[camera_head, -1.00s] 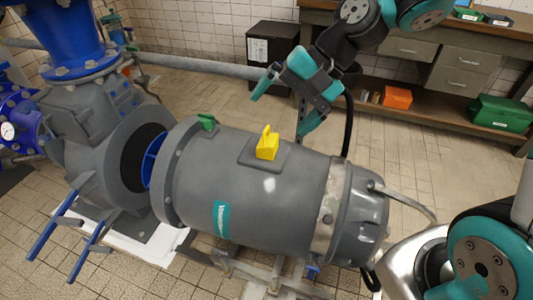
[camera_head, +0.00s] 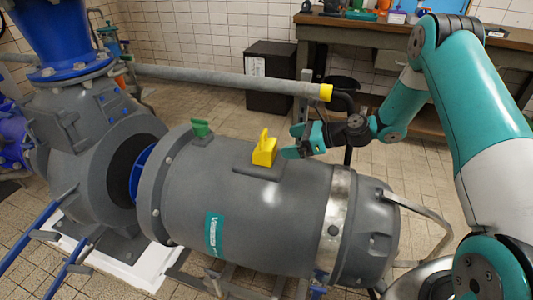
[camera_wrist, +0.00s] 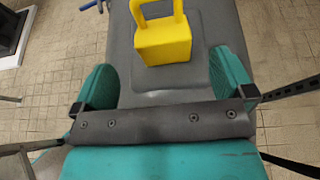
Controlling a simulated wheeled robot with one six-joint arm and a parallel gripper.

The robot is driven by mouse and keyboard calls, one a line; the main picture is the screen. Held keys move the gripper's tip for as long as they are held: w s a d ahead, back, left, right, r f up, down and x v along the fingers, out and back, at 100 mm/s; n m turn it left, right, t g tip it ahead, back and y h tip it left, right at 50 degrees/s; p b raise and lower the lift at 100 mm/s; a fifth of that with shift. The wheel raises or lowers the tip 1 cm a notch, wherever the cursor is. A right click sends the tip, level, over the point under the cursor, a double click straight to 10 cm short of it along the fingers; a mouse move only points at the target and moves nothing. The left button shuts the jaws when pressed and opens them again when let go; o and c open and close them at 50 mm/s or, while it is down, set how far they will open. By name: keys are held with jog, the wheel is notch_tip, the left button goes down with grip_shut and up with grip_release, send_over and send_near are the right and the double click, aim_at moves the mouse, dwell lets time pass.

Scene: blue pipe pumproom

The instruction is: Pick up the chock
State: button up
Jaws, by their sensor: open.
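The yellow chock (camera_head: 264,150), a block with a loop handle on top, stands upright on a raised pad on top of the grey motor (camera_head: 250,210). My gripper (camera_head: 290,147) is just right of the chock in the head view, at about its height. In the wrist view, the chock (camera_wrist: 163,38) is ahead of my gripper (camera_wrist: 167,80), roughly centred between the two teal fingers. The fingers are apart with nothing between them. The chock lies beyond the fingertips, and I see no contact.
A green block (camera_head: 200,129) sits on the motor's left end. A grey pipe with a yellow end (camera_head: 325,93) runs behind the motor, near my arm. A black box (camera_head: 270,80) and a workbench (camera_head: 350,35) stand farther back.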

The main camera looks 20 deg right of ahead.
aim_at(275, 145)
jog(key=x, duration=0.4)
jog(key=shift+f, duration=0.1)
jog(key=x, duration=0.2)
jog(key=b+x, duration=0.1)
jog(key=x, duration=0.2)
jog(key=shift+f, duration=0.3)
jog(key=c, duration=1.1)
jog(key=shift+r, duration=0.15)
